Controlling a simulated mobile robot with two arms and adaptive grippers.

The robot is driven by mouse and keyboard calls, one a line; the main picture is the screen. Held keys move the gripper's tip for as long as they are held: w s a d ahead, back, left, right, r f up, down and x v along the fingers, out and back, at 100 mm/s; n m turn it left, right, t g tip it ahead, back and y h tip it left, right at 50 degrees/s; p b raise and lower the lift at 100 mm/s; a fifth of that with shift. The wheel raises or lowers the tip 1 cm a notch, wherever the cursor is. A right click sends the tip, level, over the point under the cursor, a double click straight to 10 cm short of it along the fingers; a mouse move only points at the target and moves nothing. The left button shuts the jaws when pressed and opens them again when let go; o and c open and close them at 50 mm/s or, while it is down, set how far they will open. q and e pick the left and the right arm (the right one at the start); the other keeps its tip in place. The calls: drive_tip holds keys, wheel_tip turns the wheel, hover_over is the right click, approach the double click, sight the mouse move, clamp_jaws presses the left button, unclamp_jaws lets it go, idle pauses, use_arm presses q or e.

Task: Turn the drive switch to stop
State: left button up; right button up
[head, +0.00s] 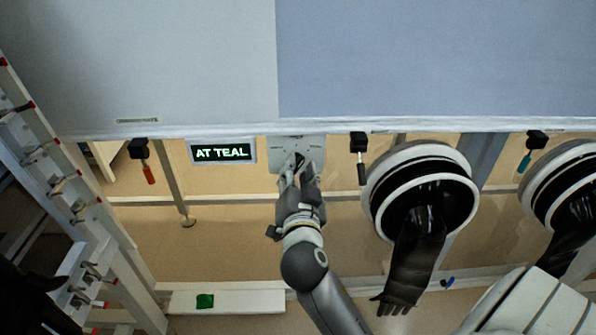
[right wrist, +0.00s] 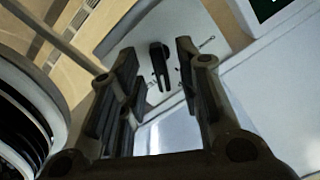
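The drive switch is a black lever knob (right wrist: 160,65) on a pale plate (right wrist: 208,25) with small marks, in the right wrist view. In the head view the plate (head: 312,148) is under the bench edge, and my gripper partly hides the knob. My right gripper (head: 298,170) points up at the plate. In the right wrist view my right gripper (right wrist: 157,70) is open, its fingers to either side of the knob with gaps showing; I cannot tell how deep they reach. Which marked position the knob points to is too small to read. My left gripper is not in view.
A display (head: 222,152) reads "AT TEAL". Levers with orange (head: 148,172), black (head: 361,172) and teal (head: 525,162) handles hang below the edge. A glove port (head: 378,195) with a hanging black glove (head: 412,265) is close on the right. A rack (head: 60,180) stands left.

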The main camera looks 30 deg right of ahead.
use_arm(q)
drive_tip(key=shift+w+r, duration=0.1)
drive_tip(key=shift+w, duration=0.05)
use_arm(e)
drive_tip(key=v, duration=0.7)
